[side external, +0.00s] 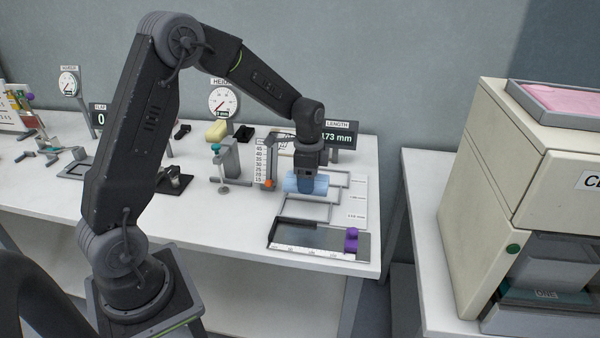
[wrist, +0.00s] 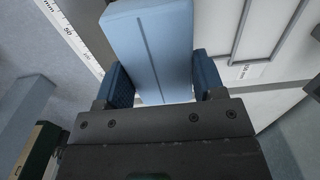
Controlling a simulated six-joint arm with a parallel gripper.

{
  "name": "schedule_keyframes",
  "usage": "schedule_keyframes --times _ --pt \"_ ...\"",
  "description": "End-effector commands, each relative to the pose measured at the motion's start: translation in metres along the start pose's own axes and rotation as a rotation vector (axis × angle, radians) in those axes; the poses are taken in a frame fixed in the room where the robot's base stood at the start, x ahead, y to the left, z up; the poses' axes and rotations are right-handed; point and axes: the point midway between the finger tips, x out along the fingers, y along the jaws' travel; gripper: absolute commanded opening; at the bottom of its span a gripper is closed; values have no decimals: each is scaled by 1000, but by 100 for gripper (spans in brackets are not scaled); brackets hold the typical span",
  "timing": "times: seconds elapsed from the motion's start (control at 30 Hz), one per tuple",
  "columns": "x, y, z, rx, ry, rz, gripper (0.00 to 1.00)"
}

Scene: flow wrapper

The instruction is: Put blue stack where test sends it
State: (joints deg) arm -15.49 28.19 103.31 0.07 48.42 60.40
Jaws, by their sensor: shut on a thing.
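The blue stack (side external: 294,183) is a light blue block at the right part of the white bench in the side external view. My gripper (side external: 306,187) points down over it with its fingers shut on it. In the wrist view the blue stack (wrist: 152,45) sits between the two dark blue fingers of my gripper (wrist: 165,85) and shows a thin line along its face. The stack is at the grey frames (side external: 318,212) marked on the bench. Whether it touches the bench is hard to tell. The LENGTH display (side external: 338,136) reads 173 mm.
A height gauge (side external: 268,162) with an orange slider stands just left of the stack. A dark tray (side external: 308,240) with a purple piece (side external: 351,240) lies in front. The HEIGHT dial (side external: 223,103) is behind. A cream machine (side external: 530,170) with a pink-filled tray (side external: 560,100) stands right, across a gap.

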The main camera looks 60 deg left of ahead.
Motion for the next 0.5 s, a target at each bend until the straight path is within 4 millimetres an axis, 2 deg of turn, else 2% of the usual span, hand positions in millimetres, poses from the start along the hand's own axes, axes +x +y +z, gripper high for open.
schedule_keyframes --times 0.5 --pt "58 1 1 0 -2 3 37"
